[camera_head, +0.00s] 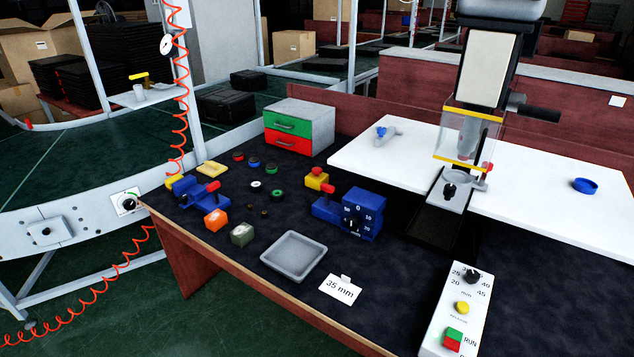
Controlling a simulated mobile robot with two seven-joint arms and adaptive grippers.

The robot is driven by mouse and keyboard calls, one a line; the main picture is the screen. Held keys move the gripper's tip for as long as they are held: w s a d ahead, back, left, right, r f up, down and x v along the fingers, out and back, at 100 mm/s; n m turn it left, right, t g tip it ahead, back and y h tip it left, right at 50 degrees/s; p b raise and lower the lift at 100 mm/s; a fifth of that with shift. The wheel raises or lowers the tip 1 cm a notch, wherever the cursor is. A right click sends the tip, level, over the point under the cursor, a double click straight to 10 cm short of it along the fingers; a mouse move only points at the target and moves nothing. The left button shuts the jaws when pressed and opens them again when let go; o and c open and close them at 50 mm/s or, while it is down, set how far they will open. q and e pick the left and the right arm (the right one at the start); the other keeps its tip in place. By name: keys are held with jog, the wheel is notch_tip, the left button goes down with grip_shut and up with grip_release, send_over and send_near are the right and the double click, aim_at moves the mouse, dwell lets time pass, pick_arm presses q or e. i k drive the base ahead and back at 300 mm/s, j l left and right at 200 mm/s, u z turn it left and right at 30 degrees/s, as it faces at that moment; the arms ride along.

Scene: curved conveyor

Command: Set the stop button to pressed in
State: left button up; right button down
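A yellow box with a red mushroom-shaped stop button (317,171) on top stands on the dark bench mat, behind the blue device with the dial. The red cap sits above the yellow box; at this size I cannot tell whether it is pressed in or out. A white control panel (461,306) at the front right carries a dial, a yellow button and a green-and-red switch (452,338) marked RUN; lettering below it is cut off by the frame edge. Neither of my grippers is in view.
A blue dial device (362,214) and a blue vise-like device (196,192) stand on the mat. A grey tray (293,256), a 35 mm card (340,289) and several small parts lie around. A tall press (483,70) rises at the right. A drawer box (299,127) stands behind.

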aim_at(316, 170)
jog(key=i+j+z, duration=0.1)
jog(key=z, duration=0.85)
jog(key=j+z, duration=0.4)
jog(key=k+j+z, duration=0.1)
jog(key=j+z, duration=0.35)
jog(key=j, duration=0.15)
jog(key=k+j+z, duration=0.1)
jog(key=j, duration=0.25)
jog(key=k+j+z, duration=0.1)
jog(key=j, duration=0.25)
jog(key=k+j+z, duration=0.1)
jog(key=j, duration=0.25)
jog(key=k+j, duration=0.1)
jog(key=j, duration=0.25)
jog(key=k+j, duration=0.1)
jog(key=j, duration=0.2)
jog(key=k+j, duration=0.1)
jog(key=j, duration=0.25)
